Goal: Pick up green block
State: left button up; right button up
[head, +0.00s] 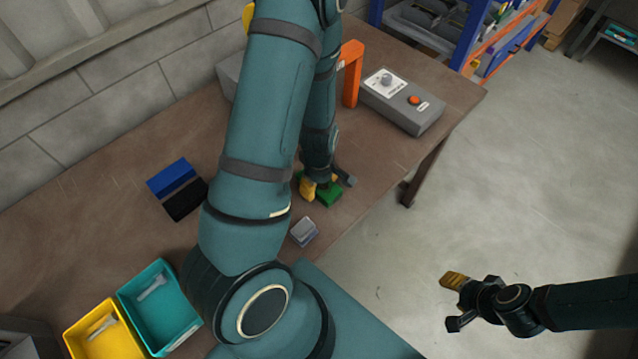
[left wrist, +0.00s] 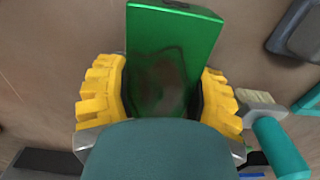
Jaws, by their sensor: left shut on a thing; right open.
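The green block (head: 329,194) is at the brown table, near its right edge, in the head view. My left gripper (head: 320,188) is shut on it. In the left wrist view the green block (left wrist: 172,60) sits between the two yellow fingers of my left gripper (left wrist: 162,100). Its near part is hidden by a teal part in front. I cannot tell whether the block touches the table. My right gripper (head: 455,302) is open and empty, over the floor to the right of the table.
A grey box with an orange button (head: 415,100) and an orange post (head: 351,75) stand behind the gripper. A small grey block (head: 303,231) is in front. Blue and black blocks (head: 171,176) lie left. Teal (head: 190,337) and yellow bins (head: 75,343) stand front left.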

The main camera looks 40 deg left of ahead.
pick_arm(q)
notch_tip(320, 180, up, 10)
jog(key=p, duration=0.3)
dwell(0.7)
